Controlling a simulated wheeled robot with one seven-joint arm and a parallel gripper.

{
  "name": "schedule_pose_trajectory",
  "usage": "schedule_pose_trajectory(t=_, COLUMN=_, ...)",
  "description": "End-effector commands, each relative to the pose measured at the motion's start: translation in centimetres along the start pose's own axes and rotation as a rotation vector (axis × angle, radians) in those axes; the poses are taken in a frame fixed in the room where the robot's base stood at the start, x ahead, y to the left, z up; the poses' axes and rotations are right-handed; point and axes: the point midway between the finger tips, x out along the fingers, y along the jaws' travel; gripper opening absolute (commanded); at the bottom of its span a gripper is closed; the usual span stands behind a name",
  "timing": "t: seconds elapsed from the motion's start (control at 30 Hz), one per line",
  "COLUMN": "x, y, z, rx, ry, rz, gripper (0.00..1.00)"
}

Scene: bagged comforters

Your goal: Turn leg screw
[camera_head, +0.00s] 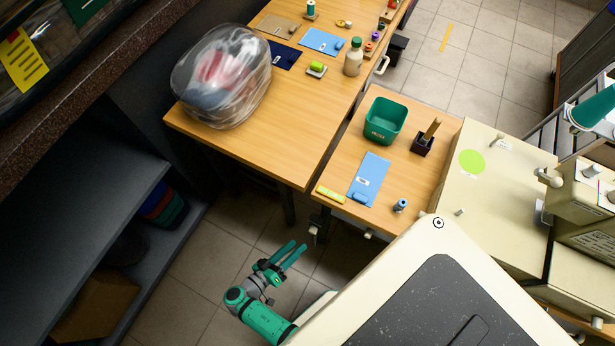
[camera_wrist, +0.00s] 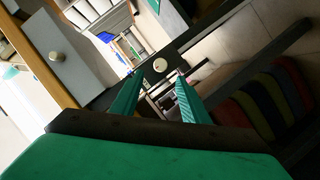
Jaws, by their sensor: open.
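My gripper (camera_head: 298,246) is low, beside the front edge of the wooden tables, with its two green fingers apart and nothing between them. In the wrist view the open fingers (camera_wrist: 158,78) point at a pale round screw knob (camera_wrist: 160,65) on a dark leg bar. The knob shows between and just beyond the fingertips, apart from them as far as I can tell. In the head view a small pale knob (camera_head: 313,232) shows below the table corner, up and right of the fingertips. Most of the table leg is hidden under the tabletop.
A second knob (camera_wrist: 57,57) sits on a grey panel at left in the wrist view. A bagged comforter (camera_head: 222,78) lies on the long table (camera_head: 270,150). A green bin (camera_head: 385,120) stands on the smaller table. A dark shelf (camera_head: 80,210) is at left; tiled floor between is clear.

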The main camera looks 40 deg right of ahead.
Motion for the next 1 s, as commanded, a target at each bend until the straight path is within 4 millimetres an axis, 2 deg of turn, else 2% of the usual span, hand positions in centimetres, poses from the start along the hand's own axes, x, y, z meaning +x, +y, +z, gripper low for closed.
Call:
schedule_pose_trajectory(t=0.2, x=4.0, y=0.0, z=0.1, rx=-0.001, ry=-0.002, rz=0.001, gripper=0.41)
schedule_pose_trajectory(t=0.4, x=6.6, y=0.0, z=0.1, rx=-0.001, ry=-0.002, rz=0.0, gripper=0.41)
schedule_pose_trajectory(t=0.6, x=7.6, y=0.0, z=0.1, rx=-0.002, ry=-0.001, rz=-0.002, gripper=0.41)
schedule_pose_trajectory(t=0.87, x=7.6, y=0.0, z=0.1, rx=-0.002, ry=-0.001, rz=-0.002, gripper=0.41)
schedule_pose_trajectory(t=1.0, x=7.6, y=0.0, z=0.1, rx=-0.002, ry=-0.001, rz=-0.002, gripper=0.08)
